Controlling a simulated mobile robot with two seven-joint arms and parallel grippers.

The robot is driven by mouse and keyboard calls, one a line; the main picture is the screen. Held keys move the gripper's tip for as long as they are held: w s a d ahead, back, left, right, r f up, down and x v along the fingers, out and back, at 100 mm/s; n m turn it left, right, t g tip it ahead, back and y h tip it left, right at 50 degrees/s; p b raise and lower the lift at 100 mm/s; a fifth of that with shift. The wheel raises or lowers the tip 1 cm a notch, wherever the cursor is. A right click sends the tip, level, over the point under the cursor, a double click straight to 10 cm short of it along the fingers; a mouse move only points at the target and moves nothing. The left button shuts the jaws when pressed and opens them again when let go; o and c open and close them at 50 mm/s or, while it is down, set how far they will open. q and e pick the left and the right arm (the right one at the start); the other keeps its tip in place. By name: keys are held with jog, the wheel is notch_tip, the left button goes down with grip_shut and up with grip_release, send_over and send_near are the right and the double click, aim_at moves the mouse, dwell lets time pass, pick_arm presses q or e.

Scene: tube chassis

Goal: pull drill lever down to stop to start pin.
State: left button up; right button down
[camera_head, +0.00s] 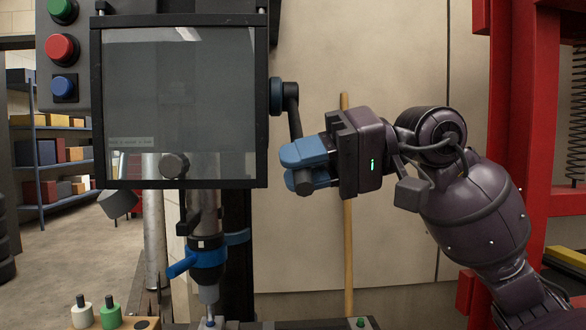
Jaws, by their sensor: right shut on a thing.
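The drill lever (293,112) is a dark crank arm on a blue hub (276,97) at the right side of the drill press. Its dark knob (303,182) hangs at the lower end. My right gripper (306,163) has blue fingers closed around the lower end of the lever, with the arm coming in from the right. The drill chuck (207,252) with a blue collar points down below the screen. A pin (210,322) seems to stand right under the chuck, at the bottom edge. My left gripper is out of view.
A grey screen (180,100) hides much of the press. Red, green and blue buttons (62,47) sit at upper left. Green and white pegs (110,314) stand at lower left. A wooden pole (347,240) leans behind my gripper. A red frame (527,110) stands at right.

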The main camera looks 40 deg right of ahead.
jog(key=shift+w+f, duration=0.25)
jog(key=shift+f, duration=0.5)
jog(key=c, duration=1)
grip_release()
jog(key=shift+d+f, duration=0.1)
jog(key=shift+d, duration=0.1)
jog(key=shift+o, duration=0.2)
jog(key=shift+r, duration=0.2)
jog(key=shift+r, duration=0.1)
jog(key=shift+d, duration=0.1)
jog(key=p+v, duration=0.1)
jog(key=v, duration=0.9)
jog(key=shift+s+d+r, duration=0.2)
